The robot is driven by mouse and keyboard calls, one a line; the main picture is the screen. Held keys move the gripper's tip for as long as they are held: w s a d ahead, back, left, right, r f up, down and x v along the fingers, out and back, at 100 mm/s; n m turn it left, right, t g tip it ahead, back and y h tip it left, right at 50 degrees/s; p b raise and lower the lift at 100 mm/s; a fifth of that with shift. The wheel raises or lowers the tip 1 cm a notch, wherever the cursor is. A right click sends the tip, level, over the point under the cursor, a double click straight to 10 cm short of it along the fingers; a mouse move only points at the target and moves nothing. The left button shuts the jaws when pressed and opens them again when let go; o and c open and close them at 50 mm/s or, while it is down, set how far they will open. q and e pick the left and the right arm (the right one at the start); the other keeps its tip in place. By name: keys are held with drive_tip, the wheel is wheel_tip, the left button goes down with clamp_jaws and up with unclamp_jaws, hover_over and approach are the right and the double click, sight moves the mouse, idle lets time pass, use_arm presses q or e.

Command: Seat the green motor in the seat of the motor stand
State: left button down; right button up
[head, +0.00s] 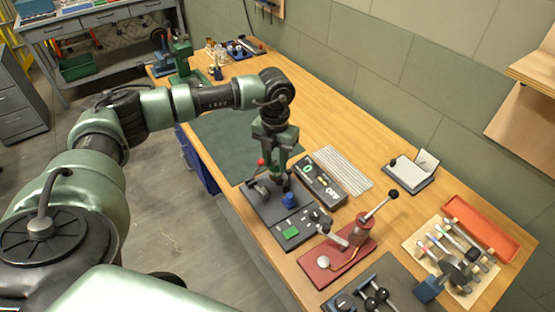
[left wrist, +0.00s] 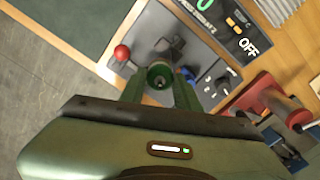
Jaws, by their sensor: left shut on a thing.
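My left gripper (head: 283,184) is above a dark grey plate (head: 262,208) on the bench. In the left wrist view its two green fingers (left wrist: 160,88) are shut on the green motor (left wrist: 159,73), a round part with a dark hole in its end. The motor cannot be made out clearly in the head view. On the plate, past the motor, is a grey fixture (left wrist: 165,50) beside a red-knobbed lever (left wrist: 122,53); it looks like the motor stand. Its seat is not clearly seen, and I cannot tell whether the motor touches it. My right gripper is not in view.
A blue part (head: 289,199) stands close beside the gripper. A dark box with a display (head: 320,178) lies behind the plate, and a red lever press (head: 338,255) stands to the right. A green mat (head: 235,145) leaves free room to the left.

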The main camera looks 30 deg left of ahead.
sight(276, 176)
use_arm(q)
drive_tip(key=shift+s+f, duration=0.1)
drive_tip(key=shift+f, duration=0.15)
drive_tip(key=shift+w+f+b, duration=0.25)
drive_tip(key=shift+f+b, duration=0.55)
drive_tip(key=shift+f, duration=0.45)
drive_tip(key=shift+s+f+b, duration=0.1)
drive_tip(key=shift+f+b, duration=0.5)
drive_tip(key=shift+f, duration=0.2)
drive_tip(key=shift+f+b, duration=0.7)
drive_tip(key=shift+f, duration=0.3)
drive_tip(key=c, duration=0.9)
unclamp_jaws()
drive_tip(key=shift+c, duration=0.2)
drive_tip(key=shift+r, duration=0.1)
